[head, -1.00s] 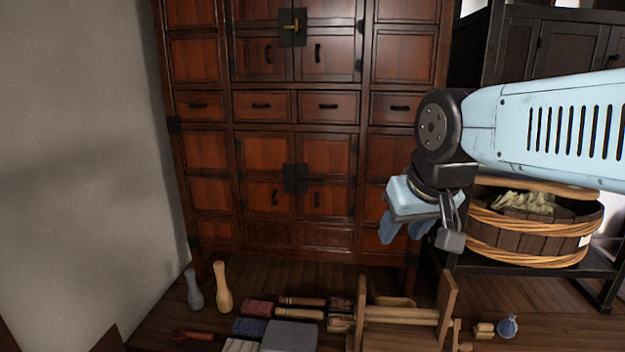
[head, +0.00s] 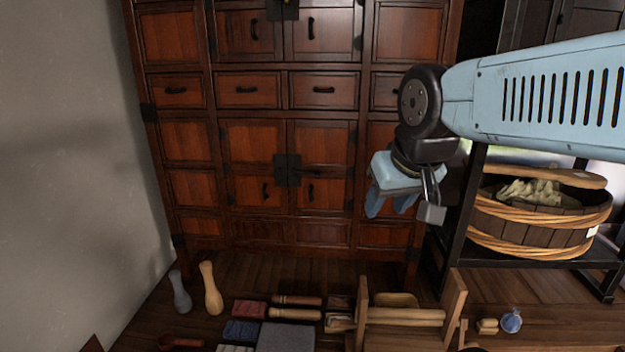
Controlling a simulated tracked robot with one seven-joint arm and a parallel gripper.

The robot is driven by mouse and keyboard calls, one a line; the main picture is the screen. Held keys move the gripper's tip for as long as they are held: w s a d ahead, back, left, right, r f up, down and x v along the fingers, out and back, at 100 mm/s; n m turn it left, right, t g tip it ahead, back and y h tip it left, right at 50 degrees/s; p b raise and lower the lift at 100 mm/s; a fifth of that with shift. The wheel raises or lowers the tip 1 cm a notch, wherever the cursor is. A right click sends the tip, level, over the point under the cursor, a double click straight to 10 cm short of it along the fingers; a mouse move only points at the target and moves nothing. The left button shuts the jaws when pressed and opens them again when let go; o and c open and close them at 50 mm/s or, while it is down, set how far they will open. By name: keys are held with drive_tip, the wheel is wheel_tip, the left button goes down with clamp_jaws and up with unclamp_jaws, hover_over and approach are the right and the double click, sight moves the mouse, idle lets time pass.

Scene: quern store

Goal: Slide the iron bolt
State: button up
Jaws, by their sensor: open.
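The tall red-brown wooden cabinet (head: 249,226) fills the middle of the head view. A dark iron plate (head: 287,170) sits where its two lower doors meet. A bolt on it is too small and dark to make out clearly. A second dark plate (head: 283,8) is at the upper doors, cut by the top edge. My gripper (head: 388,205) is open and empty, with blue fingers pointing down. In the picture it is right of and below the lower plate, over the cabinet's right side, and appears to touch nothing.
On the floor before the cabinet are two pestle-like pieces (head: 211,288), coloured blocks (head: 241,330), rollers and a wooden stand (head: 454,308). A small blue bottle (head: 511,321) is at right. A wooden tub (head: 535,228) sits on a dark rack. A pale wall (head: 65,170) closes the left.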

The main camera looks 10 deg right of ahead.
drive_tip(key=w+f+n+t, duration=0.1)
drive_tip(key=w+f+t, duration=0.15)
drive_tip(key=w, duration=0.75)
drive_tip(key=w+f+t, duration=0.2)
drive_tip(key=w+f, duration=0.2)
drive_tip(key=w, duration=0.7)
drive_tip(key=t+y, duration=0.1)
drive_tip(key=t, duration=0.7)
approach(318, 176)
drive_tip(key=w, duration=0.8)
drive_tip(key=shift+w+a, duration=0.15)
drive_tip(key=shift+w, duration=0.1)
drive_tip(key=shift+r, duration=0.1)
clamp_jaws()
